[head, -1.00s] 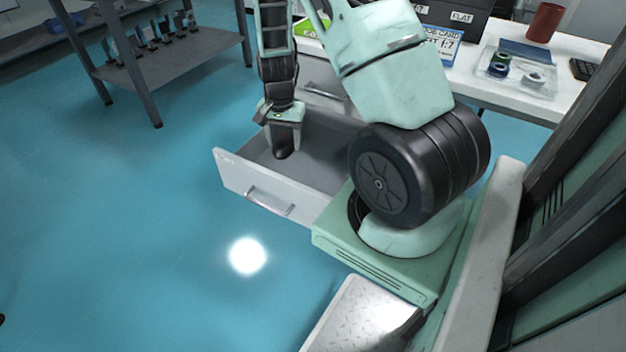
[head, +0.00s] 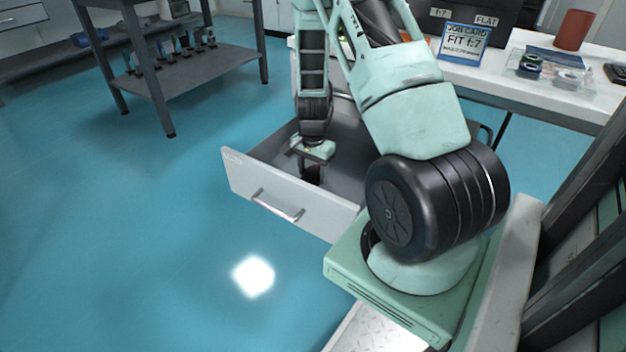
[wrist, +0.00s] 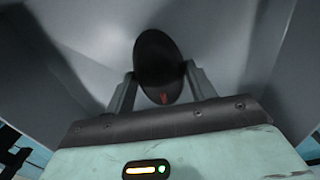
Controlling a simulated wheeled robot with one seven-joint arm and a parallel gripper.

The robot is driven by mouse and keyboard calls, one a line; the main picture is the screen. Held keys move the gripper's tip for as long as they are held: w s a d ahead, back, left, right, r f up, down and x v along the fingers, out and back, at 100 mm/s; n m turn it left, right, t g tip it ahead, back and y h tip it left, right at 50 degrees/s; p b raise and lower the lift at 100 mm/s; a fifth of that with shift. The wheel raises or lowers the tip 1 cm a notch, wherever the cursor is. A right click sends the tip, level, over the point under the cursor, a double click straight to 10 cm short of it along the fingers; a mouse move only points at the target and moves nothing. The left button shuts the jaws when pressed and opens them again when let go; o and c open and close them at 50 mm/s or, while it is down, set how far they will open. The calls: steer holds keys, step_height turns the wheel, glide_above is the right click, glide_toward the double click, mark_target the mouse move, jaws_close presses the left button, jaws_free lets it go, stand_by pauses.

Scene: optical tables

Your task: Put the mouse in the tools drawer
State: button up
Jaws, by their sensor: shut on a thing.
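The mouse (wrist: 158,60) is a black oval with a small red mark, in the wrist view. My gripper (wrist: 160,85) is shut on it, one finger on each side. In the head view my gripper (head: 312,168) points down inside the open drawer (head: 285,202), and the dark mouse (head: 312,175) shows just below it. The drawer is grey with a bar handle and is pulled well out. Its grey inside lies around and below the mouse in the wrist view. I cannot tell whether the mouse touches the drawer floor.
A white table (head: 540,92) at the right holds a job card sign (head: 464,42), a clear tray (head: 550,75), a brown cup (head: 573,30) and a dark box. A grey shelf unit (head: 180,75) stands at the back left. The blue floor left of the drawer is clear.

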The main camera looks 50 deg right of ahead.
mark_target(313, 170)
steer(key=shift+f, duration=1.1)
steer(key=shift+f+b, duration=0.15)
steer(key=shift+b, duration=0.15)
steer(key=o, duration=1)
step_height(313, 170, up, 12)
steer(key=p, duration=0.5)
steer(key=shift+r, duration=0.2)
